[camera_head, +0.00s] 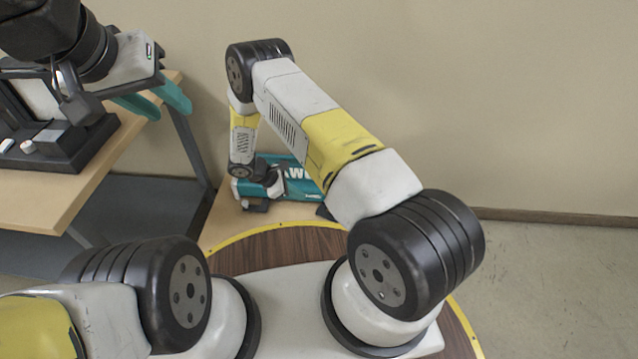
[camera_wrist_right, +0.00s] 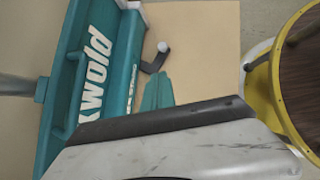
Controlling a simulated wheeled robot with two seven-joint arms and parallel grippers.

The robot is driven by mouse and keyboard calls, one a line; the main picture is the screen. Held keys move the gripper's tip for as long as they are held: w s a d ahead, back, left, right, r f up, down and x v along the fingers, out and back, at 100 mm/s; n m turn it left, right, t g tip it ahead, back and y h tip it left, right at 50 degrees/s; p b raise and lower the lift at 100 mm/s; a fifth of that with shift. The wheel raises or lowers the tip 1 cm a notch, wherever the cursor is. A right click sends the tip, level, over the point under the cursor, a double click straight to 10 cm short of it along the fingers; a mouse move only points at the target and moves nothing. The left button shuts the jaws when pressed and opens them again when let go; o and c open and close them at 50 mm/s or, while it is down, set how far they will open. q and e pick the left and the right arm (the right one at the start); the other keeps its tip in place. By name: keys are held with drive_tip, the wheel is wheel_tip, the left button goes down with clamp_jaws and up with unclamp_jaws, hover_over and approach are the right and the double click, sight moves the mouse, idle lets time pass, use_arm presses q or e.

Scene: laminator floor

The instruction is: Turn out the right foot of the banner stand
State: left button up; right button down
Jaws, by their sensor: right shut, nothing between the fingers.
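The banner stand (camera_wrist_right: 85,75) is a long teal housing with white lettering, lying on a pale wooden surface. It also shows in the head view (camera_head: 305,182), partly behind my right arm. A black foot (camera_wrist_right: 155,64) with a pale round tip sticks out from the housing's side at an angle in the wrist view. My right gripper (camera_wrist_right: 157,78) has its teal fingers together and empty, just below the foot beside the housing. I cannot tell whether they touch the foot. In the head view its fingers are hidden. My left gripper (camera_head: 170,112) is open and empty, far from the stand.
A wooden table (camera_head: 140,130) with a black machine (camera_head: 75,150) stands at the left, below my left gripper. A round brown top with a yellow rim (camera_head: 268,229) is near my base and shows at the wrist view's right. A wall is behind; open floor (camera_head: 545,265) lies right.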

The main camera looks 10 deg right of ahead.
wheel_tip(320, 180, down, 5)
drive_tip(key=s+n, duration=0.1)
drive_tip(key=s, duration=0.1)
approach(333, 216)
wheel_tip(333, 216, down, 5)
drive_tip(key=shift+r, duration=0.1)
drive_tip(key=shift+w+d, duration=0.1)
drive_tip(key=shift+d, duration=1.1)
drive_tip(key=shift+w+d, duration=0.1)
drive_tip(key=shift+d, duration=0.45)
drive_tip(key=shift+d+n+t, duration=0.4)
drive_tip(key=shift+n, duration=0.5)
drive_tip(key=shift+s+d, duration=0.15)
drive_tip(key=shift+d, duration=0.9)
drive_tip(key=shift+s+d, duration=0.15)
drive_tip(key=shift+d, duration=0.95)
drive_tip(key=shift+a, duration=0.1)
